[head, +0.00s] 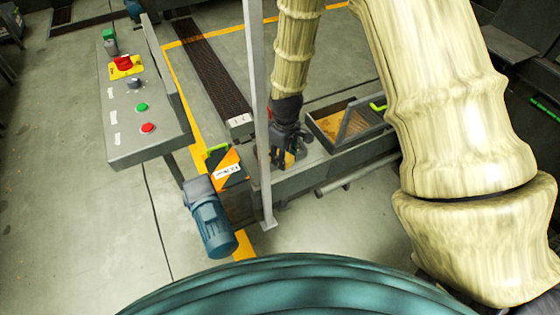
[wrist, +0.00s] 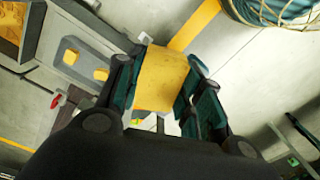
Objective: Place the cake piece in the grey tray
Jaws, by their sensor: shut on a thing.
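The cake piece (wrist: 160,82) is a yellow block between my gripper's two fingers in the wrist view. My gripper (wrist: 166,64) is shut on it, with dark teal pads on both sides. I cannot pick out this tray in the head view.
A thin grey post (head: 257,110) stands close to my gripper's left. An open box (head: 322,118) with yellow-brown material lies to its right. A blue motor (head: 210,222) and a button panel (head: 140,110) stand on the left. The floor in front is clear.

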